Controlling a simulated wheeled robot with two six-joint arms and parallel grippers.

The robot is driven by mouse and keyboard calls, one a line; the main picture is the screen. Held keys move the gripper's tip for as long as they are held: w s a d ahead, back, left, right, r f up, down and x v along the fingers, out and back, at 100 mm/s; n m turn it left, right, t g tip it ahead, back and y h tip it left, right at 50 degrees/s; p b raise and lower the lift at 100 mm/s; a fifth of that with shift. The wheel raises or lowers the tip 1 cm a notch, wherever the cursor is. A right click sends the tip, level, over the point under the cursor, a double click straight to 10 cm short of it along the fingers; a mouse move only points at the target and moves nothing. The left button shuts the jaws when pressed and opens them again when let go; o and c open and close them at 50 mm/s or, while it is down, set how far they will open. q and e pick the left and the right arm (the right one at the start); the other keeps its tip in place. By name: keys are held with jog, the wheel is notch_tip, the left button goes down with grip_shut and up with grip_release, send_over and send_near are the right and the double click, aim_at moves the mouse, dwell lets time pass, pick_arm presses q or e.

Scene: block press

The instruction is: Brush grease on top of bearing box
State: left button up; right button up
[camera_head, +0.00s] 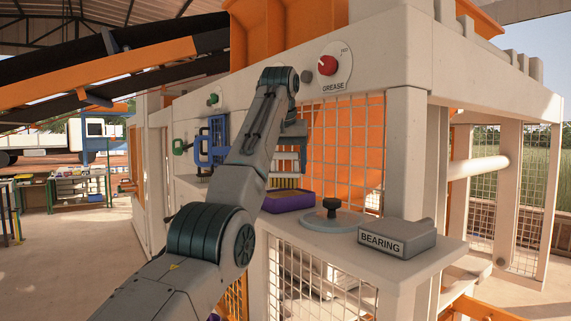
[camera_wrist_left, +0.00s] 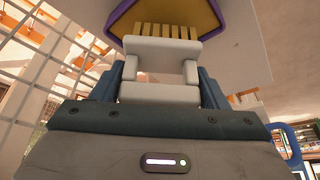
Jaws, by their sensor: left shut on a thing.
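The bearing box (camera_head: 412,232) is a grey block labelled BEARING on the right end of the white ledge. A purple tray (camera_head: 290,203) with yellow content sits on the ledge left of it; its purple rim (camera_wrist_left: 117,20) and yellow inside also show in the left wrist view. My left gripper (camera_head: 290,158) is above the tray, shut on a pale brush (camera_wrist_left: 160,52) with yellow bristles (camera_wrist_left: 165,30). The bristles point toward the tray; whether they touch the grease I cannot tell. The arm hides part of the brush in the head view. My right gripper is not in view.
A round grey lid (camera_head: 350,221) with a black knob lies between tray and bearing box. A red dial (camera_head: 328,65) marked GREASE is on the beam above. Wire mesh (camera_head: 345,150) stands behind the ledge. Blue (camera_head: 217,138) and green (camera_head: 181,147) handled things are at left.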

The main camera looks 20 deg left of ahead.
pick_arm(q)
notch_tip(320, 180, up, 3)
jog(key=shift+s+r+p, duration=0.1)
jog(key=shift+r+p, duration=0.1)
jog(key=shift+p, duration=1.05)
jog(key=shift+r, duration=0.9)
jog(key=shift+f, duration=0.1)
jog(key=shift+f, duration=0.1)
